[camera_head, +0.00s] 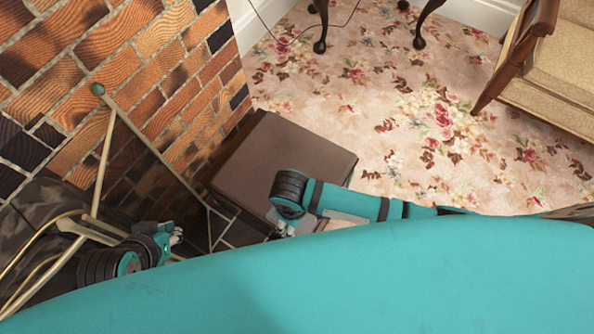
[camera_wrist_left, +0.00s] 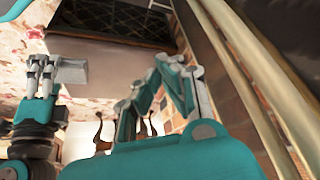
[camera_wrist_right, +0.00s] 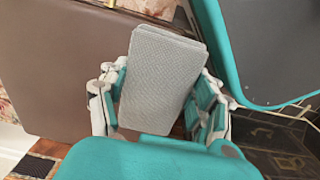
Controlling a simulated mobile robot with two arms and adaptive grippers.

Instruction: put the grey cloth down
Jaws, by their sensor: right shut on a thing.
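The grey cloth (camera_wrist_right: 158,78) is a flat, folded light-grey rectangle in the right wrist view. It is between the two fingers of my right gripper (camera_wrist_right: 160,95), which is shut on it. Behind it is the flat brown top of a box (camera_wrist_right: 60,75), which also shows in the head view (camera_head: 285,155). I cannot tell how far the cloth is above it. In the head view my right gripper (camera_head: 285,228) is by the box's near edge. My left gripper (camera_head: 175,238) is near the brick wall, with its fingertips close together and empty in the left wrist view (camera_wrist_left: 168,65).
A brick wall (camera_head: 130,60) rises on the left, with metal rods (camera_head: 150,143) leaning in front of it. A floral carpet (camera_head: 400,110) lies beyond the box. An upholstered wooden chair (camera_head: 550,75) stands at the upper right. The box top looks bare in the head view.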

